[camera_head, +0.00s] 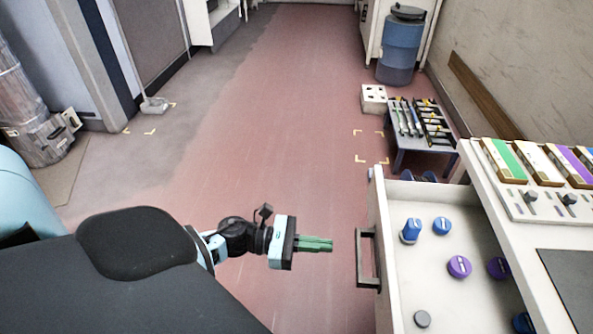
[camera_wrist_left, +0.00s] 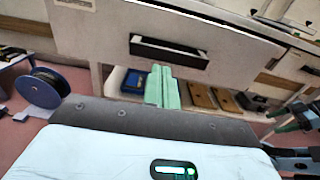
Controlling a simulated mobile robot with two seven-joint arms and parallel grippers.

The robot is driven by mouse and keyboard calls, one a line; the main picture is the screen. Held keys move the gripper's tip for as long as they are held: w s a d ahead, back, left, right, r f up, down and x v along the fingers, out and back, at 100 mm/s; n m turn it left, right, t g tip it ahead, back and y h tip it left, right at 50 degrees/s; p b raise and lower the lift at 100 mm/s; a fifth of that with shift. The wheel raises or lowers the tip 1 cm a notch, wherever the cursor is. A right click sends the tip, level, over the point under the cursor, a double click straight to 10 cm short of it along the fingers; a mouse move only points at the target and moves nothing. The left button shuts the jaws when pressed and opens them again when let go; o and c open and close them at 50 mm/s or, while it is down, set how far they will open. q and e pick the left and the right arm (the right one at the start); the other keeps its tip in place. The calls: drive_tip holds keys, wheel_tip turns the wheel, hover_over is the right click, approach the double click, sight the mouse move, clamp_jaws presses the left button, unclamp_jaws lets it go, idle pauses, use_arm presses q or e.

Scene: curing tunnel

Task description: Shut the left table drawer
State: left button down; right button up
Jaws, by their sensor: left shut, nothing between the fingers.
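The table drawer (camera_head: 377,215) stands pulled out from the white table, with its front facing left in the head view. Its dark bar handle (camera_head: 362,258) is on that front and also shows in the left wrist view (camera_wrist_left: 168,50). Blue, purple and grey caps are in the drawer. My left gripper (camera_head: 330,244) has its green fingers shut and empty, pointing at the handle with a small gap in the head view. In the left wrist view its fingertips (camera_wrist_left: 161,70) appear just below the handle. A dark part with green at the right edge there may be my right gripper (camera_wrist_left: 287,127).
The white table (camera_head: 478,172) carries sliders and coloured boxes at the right. A low blue table (camera_head: 421,142) with tools stands behind the drawer, near a blue barrel (camera_head: 401,48). The red floor left of the drawer is clear. A shelf with a blue bin (camera_wrist_left: 133,82) is below the drawer.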

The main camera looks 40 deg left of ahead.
use_arm(q)
drive_tip(key=p+x, duration=0.1)
drive_tip(key=x, duration=0.4)
use_arm(e)
drive_tip(key=shift+s+a+r, duration=0.1)
drive_tip(key=shift+r, duration=0.45)
use_arm(q)
drive_tip(key=b, duration=0.4)
approach(454, 258)
drive_tip(key=b+x, duration=0.1)
drive_tip(key=x, duration=0.2)
drive_tip(key=r+b+x, duration=0.1)
drive_tip(key=x, duration=0.1)
drive_tip(key=b+x, duration=0.1)
drive_tip(key=x, duration=0.2)
drive_tip(key=shift+w+d+r, duration=0.1)
drive_tip(key=shift+d+r, duration=0.05)
drive_tip(key=shift+d, duration=0.25)
drive_tip(key=shift+w+d+r+b, duration=0.1)
drive_tip(key=shift+w+d+b, duration=0.2)
drive_tip(key=shift+w+d, duration=0.1)
drive_tip(key=shift+s+r, duration=0.1)
drive_tip(key=shift+r, duration=0.05)
use_arm(e)
wheel_tip(454, 258, down, 6)
drive_tip(key=w+d, duration=0.2)
